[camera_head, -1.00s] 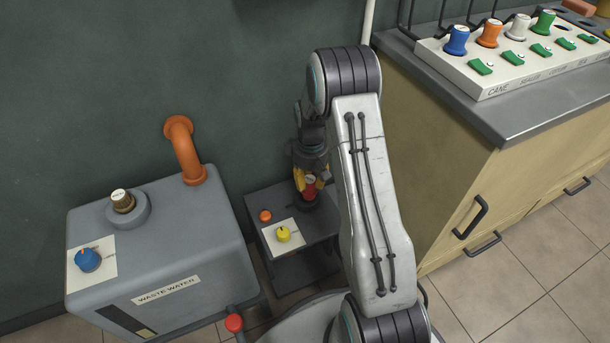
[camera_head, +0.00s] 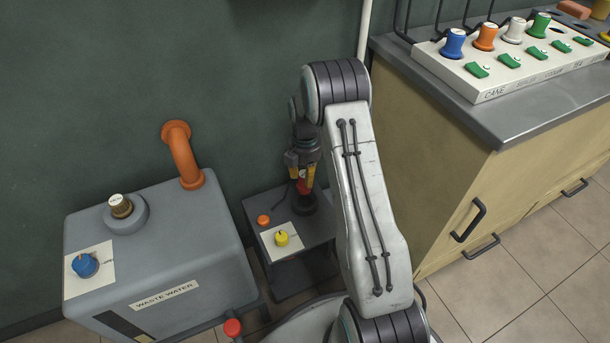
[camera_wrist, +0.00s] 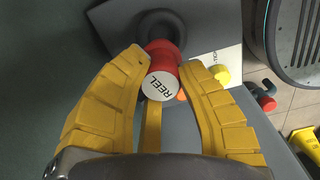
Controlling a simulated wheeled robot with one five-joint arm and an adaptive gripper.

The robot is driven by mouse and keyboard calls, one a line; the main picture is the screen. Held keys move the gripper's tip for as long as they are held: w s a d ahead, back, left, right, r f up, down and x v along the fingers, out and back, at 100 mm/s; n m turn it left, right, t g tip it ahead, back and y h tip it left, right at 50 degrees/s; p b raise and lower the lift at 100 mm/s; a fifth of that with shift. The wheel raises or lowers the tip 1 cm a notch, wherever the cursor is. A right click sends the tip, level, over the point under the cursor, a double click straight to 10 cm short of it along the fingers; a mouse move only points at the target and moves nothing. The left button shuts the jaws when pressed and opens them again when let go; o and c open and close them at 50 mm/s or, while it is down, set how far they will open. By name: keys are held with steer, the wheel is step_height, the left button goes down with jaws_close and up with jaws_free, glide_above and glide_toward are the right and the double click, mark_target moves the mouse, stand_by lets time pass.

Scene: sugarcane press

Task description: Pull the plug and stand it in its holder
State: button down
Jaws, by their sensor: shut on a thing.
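A red plug (camera_wrist: 166,56), its white end marked "REEL", sits between the yellow fingers of my gripper (camera_wrist: 172,80) in the wrist view. In the head view my gripper (camera_head: 303,172) points down, shut on the red plug (camera_head: 303,187). A round black base (camera_head: 305,204) lies just below the plug on a small dark stand (camera_head: 315,233); it also shows in the wrist view (camera_wrist: 160,22). I cannot tell whether the plug still touches this base. I cannot tell any separate holder for it.
A yellow knob (camera_head: 282,239) and an orange button (camera_head: 263,221) are on the same stand. A grey waste water tank (camera_head: 200,245) is at left. A cabinet (camera_head: 440,180) with a panel of coloured plugs (camera_head: 490,85) stands at right. My arm covers part of the stand.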

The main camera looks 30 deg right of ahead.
mark_target(305, 188)
steer(key=shift+f, duration=0.15)
steer(key=shift+f, duration=0.15)
steer(key=shift+f+b, duration=2.35)
steer(key=shift+f, duration=0.25)
steer(key=shift+f+b, duration=0.3)
steer(key=shift+f, duration=0.25)
steer(key=c, duration=1.2)
jaws_free()
steer(key=shift+c, duration=0.2)
steer(key=shift+r, duration=0.1)
steer(key=shift+s+r+p, duration=0.15)
steer(key=shift+r+p, duration=3.85)
steer(key=shift+r, duration=1.45)
